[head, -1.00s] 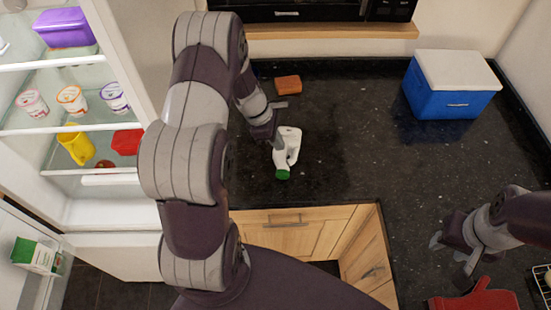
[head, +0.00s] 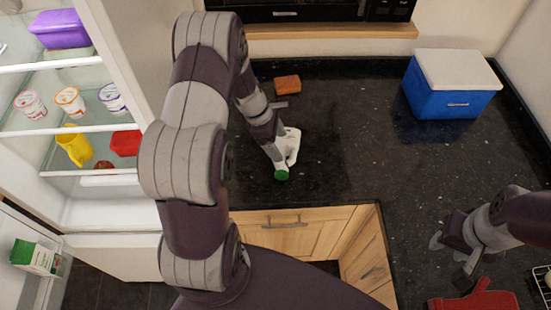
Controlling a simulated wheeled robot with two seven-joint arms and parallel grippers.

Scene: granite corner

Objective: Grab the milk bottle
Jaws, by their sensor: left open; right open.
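The milk bottle (head: 292,150) is white with a green cap (head: 281,175). It is on the dark granite counter, near the front edge, with its cap toward me. My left gripper (head: 279,150) is at the bottle's left side, overlapping it in the view. Its jaws are open, and one finger shows along the bottle; the other is hard to make out. My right gripper (head: 451,259) is open and empty over the right part of the counter, well apart from the bottle.
A blue cooler with a white lid (head: 450,88) stands at the back right. An orange-brown block (head: 287,84) lies behind the bottle. A red mitt-like item (head: 475,299) and a wire rack (head: 543,285) are at the lower right. An open fridge (head: 70,195) is at left. The middle counter is clear.

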